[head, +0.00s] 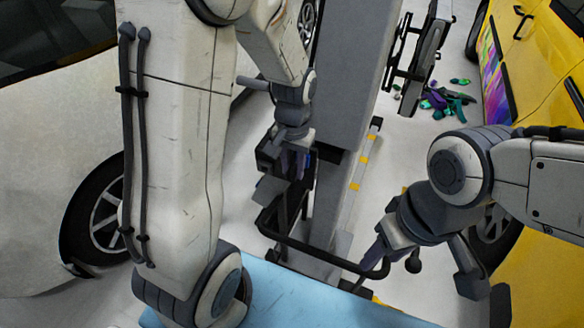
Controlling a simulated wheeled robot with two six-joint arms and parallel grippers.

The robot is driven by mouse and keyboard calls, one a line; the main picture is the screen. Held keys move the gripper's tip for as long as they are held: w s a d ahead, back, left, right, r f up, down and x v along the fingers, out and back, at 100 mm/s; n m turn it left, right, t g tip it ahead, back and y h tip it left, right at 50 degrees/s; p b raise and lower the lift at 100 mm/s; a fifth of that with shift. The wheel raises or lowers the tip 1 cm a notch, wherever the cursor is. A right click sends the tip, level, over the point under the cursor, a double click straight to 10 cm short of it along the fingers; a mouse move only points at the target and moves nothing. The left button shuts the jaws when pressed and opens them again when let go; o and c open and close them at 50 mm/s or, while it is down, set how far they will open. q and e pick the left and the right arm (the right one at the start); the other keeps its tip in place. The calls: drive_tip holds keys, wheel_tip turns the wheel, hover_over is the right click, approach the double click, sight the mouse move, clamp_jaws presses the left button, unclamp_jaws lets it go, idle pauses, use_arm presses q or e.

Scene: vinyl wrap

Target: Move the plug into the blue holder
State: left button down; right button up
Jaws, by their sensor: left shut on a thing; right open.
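My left gripper (284,186) hangs beside the grey column, pointing down. It is shut on a small dark, purplish thing (294,164), mostly hidden by the fingers; I cannot tell whether this is the plug. My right gripper (418,274) is open at the lower right, its fingers spread wide, by the end of a black bar. I cannot make out a blue holder with certainty.
A grey column (346,80) stands in the middle, with a bent black bar (320,250) at its foot. A white car (60,200) is at left, a yellow car (545,70) at right. Green and purple scraps (446,100) lie on the floor. A light blue surface (300,300) spans the bottom.

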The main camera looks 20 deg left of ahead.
use_arm(q)
drive_tip(key=shift+w+p, duration=0.5)
drive_tip(key=shift+w, duration=0.55)
idle(2.0)
drive_tip(key=c, duration=0.5)
unclamp_jaws()
drive_tip(key=shift+c, duration=0.2)
wheel_tip(320, 180, up, 11)
drive_tip(key=b, duration=0.2)
drive_tip(key=s+d+f+m+b, duration=0.1)
drive_tip(key=s+d+f+m, duration=0.2)
drive_tip(key=s+d, duration=0.3)
drive_tip(key=s+d+f+m+h+b, duration=0.1)
drive_tip(key=s+d, duration=0.5)
drive_tip(key=s, duration=0.8)
wheel_tip(320, 180, down, 2)
drive_tip(key=m+b, duration=0.1)
drive_tip(key=m, duration=0.2)
drive_tip(key=shift+s+d, duration=0.15)
drive_tip(key=shift+d, duration=0.1)
